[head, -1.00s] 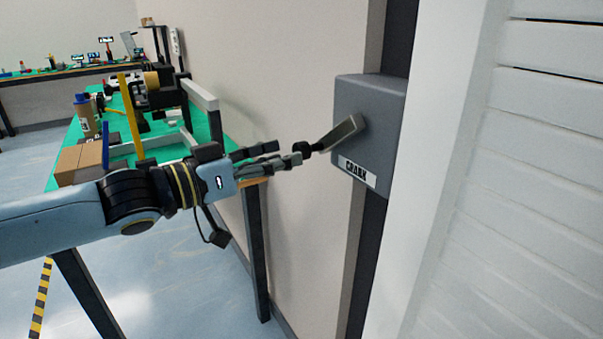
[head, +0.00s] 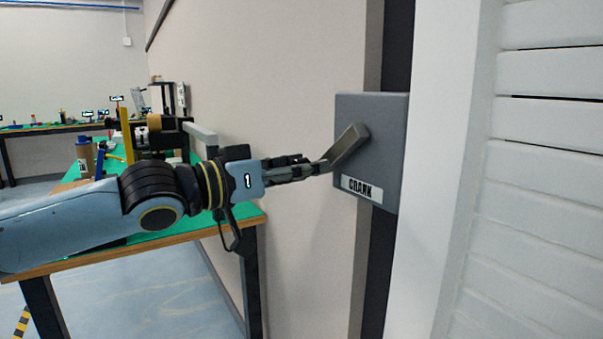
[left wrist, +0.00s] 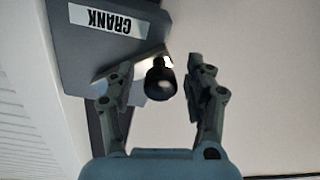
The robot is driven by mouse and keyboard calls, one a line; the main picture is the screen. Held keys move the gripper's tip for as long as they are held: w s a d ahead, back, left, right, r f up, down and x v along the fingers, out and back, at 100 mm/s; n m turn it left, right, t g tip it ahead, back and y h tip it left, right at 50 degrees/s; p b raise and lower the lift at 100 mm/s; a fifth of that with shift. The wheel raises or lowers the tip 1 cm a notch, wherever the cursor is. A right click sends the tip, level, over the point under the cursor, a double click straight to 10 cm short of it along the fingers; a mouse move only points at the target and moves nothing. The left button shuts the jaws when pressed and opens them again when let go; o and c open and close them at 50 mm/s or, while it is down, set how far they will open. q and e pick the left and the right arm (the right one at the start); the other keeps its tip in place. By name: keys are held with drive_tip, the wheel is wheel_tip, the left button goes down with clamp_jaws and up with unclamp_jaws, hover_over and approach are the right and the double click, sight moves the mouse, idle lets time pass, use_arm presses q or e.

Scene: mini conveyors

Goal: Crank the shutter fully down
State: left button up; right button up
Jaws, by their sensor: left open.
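The grey crank box (head: 382,135) is fixed to the wall and bears a "CRANK" label. Its flat metal crank arm (head: 347,146) slants down to the left. My left gripper (head: 318,168) is at the arm's lower end, and its fingers hide the knob in the head view. In the left wrist view, the black knob (left wrist: 160,82) lies between the two fingers of the open left gripper (left wrist: 163,75), with a gap on the right side. The white slatted shutter (head: 545,170) stands at the right; its bottom edge is out of view. My right gripper is not in view.
A green-topped table (head: 160,236) with several items stands at the left, beneath my left arm. The pale wall (head: 300,230) runs beside the crank box. A white frame (head: 440,150) stands between the box and the shutter.

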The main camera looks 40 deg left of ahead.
use_arm(q)
clamp_jaws()
drive_tip(key=shift+f, duration=0.1)
idle(0.4)
drive_tip(key=shift+s+d+f+n, duration=0.15)
drive_tip(key=shift+d+f+n, duration=0.2)
drive_tip(key=shift+n, duration=0.35)
drive_tip(key=s+d+n+g+p, duration=0.1)
drive_tip(key=s+d+n+p, duration=0.3)
drive_tip(key=d+n+p, duration=0.7)
drive_tip(key=shift+s+r+n+h+p, duration=0.3)
drive_tip(key=shift+n, duration=2.9)
drive_tip(key=shift+d, duration=0.1)
